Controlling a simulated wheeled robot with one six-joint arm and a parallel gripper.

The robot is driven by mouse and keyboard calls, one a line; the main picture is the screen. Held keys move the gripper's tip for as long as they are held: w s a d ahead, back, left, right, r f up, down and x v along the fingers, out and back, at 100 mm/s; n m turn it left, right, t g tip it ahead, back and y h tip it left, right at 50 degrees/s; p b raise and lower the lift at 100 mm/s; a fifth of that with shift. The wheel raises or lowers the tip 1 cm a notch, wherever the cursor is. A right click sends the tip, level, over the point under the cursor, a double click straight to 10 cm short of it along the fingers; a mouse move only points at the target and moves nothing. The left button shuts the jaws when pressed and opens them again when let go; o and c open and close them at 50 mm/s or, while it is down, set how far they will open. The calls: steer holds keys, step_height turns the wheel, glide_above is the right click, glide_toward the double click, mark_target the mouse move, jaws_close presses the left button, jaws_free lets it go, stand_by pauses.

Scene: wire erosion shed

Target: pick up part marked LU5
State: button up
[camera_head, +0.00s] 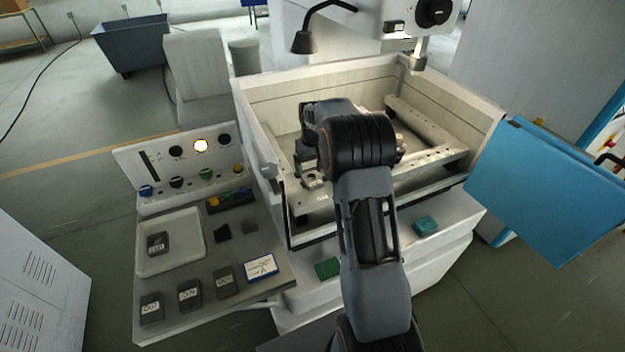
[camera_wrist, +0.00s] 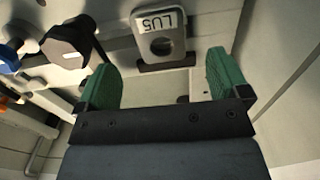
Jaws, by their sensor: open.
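The part marked LU5 (camera_wrist: 155,47) is a grey plate with a round hole and a white label, which reads upside down at the top of the wrist view. It rests against a dark piece at its lower edge. My gripper (camera_wrist: 166,80) is open, with green fingertips to the left and right and nothing between them. The part lies beyond the fingertips, roughly centred between them and apart from them. In the head view my arm reaches into the machine's white tank (camera_head: 262,110) and hides most of the gripper. I cannot make out the LU5 label there.
A black knob (camera_wrist: 70,42) is close to the left fingertip in the wrist view. The tank holds a metal rail frame (camera_head: 425,125). The side bench has a white tray (camera_head: 190,222), several dark labelled parts (camera_head: 190,295) and a control panel (camera_head: 180,165). A blue door (camera_head: 545,190) stands right.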

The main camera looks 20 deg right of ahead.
mark_target(313, 176)
steer(key=shift+f+p, duration=1.2)
steer(key=shift+f, duration=1.7)
steer(key=shift+c, duration=0.3)
steer(key=c, duration=1.2)
steer(key=shift+r, duration=0.1)
steer(key=shift+c, duration=0.4)
